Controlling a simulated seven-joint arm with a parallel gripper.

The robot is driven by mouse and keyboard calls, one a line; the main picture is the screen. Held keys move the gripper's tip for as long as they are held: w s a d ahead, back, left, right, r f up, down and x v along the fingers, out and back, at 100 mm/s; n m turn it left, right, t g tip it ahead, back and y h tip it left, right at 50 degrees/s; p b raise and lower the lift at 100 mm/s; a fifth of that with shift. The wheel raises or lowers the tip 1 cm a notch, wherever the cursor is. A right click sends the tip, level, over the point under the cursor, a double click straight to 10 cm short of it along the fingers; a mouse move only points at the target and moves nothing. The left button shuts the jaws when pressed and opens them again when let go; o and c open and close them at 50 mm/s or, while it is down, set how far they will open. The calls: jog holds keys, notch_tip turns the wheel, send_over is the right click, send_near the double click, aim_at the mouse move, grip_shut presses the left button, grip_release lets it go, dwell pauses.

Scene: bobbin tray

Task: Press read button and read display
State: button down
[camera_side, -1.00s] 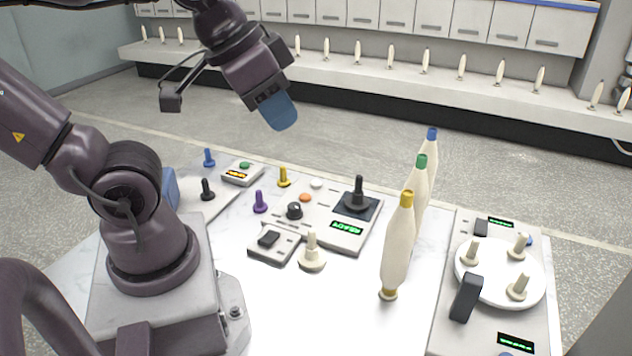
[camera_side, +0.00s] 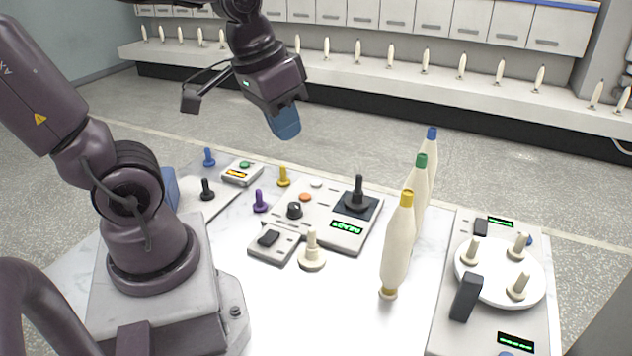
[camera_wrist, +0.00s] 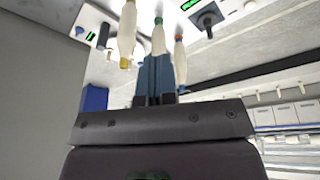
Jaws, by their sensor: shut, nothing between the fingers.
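My gripper (camera_side: 285,124) has its blue fingers shut with nothing between them. It is high above the back of the table, apart from everything. Its fingers also show in the wrist view (camera_wrist: 155,75). A grey control panel (camera_side: 325,222) carries a joystick, an orange button (camera_side: 305,197), a white button (camera_side: 316,184), a black knob and a green display (camera_side: 347,227) that seems to read READY. A small white box (camera_side: 242,173) at back left has a green button (camera_side: 244,165) and an orange display (camera_side: 237,174). I cannot tell which button is the read button.
Three tall cream bobbins with yellow (camera_side: 397,250), green (camera_side: 421,180) and blue (camera_side: 432,150) tips stand right of the panel. A machine (camera_side: 440,335) with a white turntable and small green displays is at far right. Several coloured pegs stand around the panel. The front middle is clear.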

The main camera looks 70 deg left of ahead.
jog(key=w+a+f+n+g+h, duration=0.1)
jog(key=w+a+f+n+h, duration=0.3)
jog(key=w+a+f+n, duration=0.25)
jog(key=n+t+y, duration=0.2)
jog(key=n+t, duration=0.5)
jog(key=n, duration=0.9)
send_over(316, 182)
notch_tip(316, 182, down, 12)
jog(key=r, duration=0.1)
jog(key=shift+s+f, duration=0.1)
jog(key=shift+f, duration=0.15)
jog(key=shift+f, duration=4.45)
jog(key=shift+f, duration=0.1)
jog(key=shift+f, duration=0.3)
